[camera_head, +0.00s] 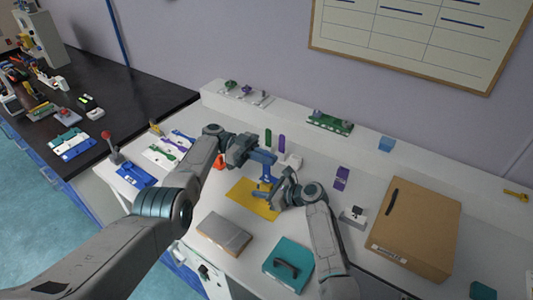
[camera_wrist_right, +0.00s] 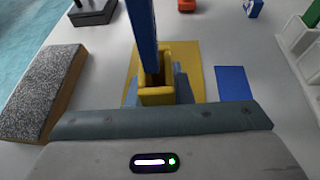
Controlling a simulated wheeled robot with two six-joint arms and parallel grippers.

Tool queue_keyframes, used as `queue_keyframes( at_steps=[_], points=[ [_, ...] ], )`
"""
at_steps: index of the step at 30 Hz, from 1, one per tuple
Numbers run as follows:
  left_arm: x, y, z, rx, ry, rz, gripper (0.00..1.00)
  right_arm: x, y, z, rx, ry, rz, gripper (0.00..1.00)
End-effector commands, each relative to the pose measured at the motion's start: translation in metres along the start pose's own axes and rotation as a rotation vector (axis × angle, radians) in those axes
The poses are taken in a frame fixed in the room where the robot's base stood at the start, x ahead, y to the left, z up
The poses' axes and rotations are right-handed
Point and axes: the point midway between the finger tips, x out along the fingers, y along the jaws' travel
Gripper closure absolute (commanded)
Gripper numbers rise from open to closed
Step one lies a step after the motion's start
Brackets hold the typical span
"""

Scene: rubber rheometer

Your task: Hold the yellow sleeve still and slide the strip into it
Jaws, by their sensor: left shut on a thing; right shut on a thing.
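The yellow sleeve (camera_wrist_right: 157,96) stands between the fingers of my right gripper (camera_wrist_right: 157,90), its open end facing the wrist camera. The right gripper also shows in the head view (camera_head: 268,192), low over the yellow mat (camera_head: 245,201). The blue strip (camera_wrist_right: 141,28) comes down from the top of the wrist view, its lower end at the sleeve's mouth. How far it sits inside, if at all, I cannot tell. My left gripper (camera_head: 262,158) is shut on the strip above the right gripper. In the head view the grippers mostly hide the sleeve.
A grey-topped block (camera_head: 224,233) and a teal case (camera_head: 288,264) lie at the front. A cardboard box (camera_head: 415,228) stands to the right. A blue pad (camera_wrist_right: 233,83) lies beside the mat. A red object (camera_head: 220,160) and a white rack (camera_head: 291,161) stand behind.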

Motion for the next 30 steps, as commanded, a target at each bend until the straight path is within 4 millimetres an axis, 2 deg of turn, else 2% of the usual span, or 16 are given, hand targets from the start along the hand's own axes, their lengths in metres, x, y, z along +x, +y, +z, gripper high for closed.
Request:
queue_keyframes(
  at_steps=[1,2,3,5,6,17,22,30],
  points=[
    [0.0,0.0,0.0,0.0,0.0,0.0,1.0,0.0,0.0,-0.001,0.001,0.001,0.0,1.0],
    [0.0,0.0,0.0,0.0,0.0,0.0,1.0,0.0,0.0,-0.001,0.001,0.001,0.0,0.77],
    [0.0,0.0,0.0,0.0,0.0,0.0,1.0,0.0,0.0,-0.001,0.001,0.001,0.0,0.69],
    [0.0,0.0,0.0,0.0,0.0,0.0,1.0,0.0,0.0,-0.001,0.001,0.001,0.0,0.57],
    [0.0,0.0,0.0,0.0,0.0,0.0,1.0,0.0,0.0,-0.001,0.0,0.001,0.0,0.55],
    [0.0,0.0,0.0,0.0,0.0,0.0,1.0,-0.007,-0.001,0.0,0.0,0.0,-0.002,0.55],
    [0.0,0.0,0.0,0.0,0.0,0.0,1.0,-0.033,0.0,-0.001,-0.001,0.001,-0.002,0.55],
    [0.0,0.0,0.0,0.0,0.0,0.0,1.0,-0.091,-0.001,-0.002,-0.003,0.003,-0.002,0.55]
  ],
)
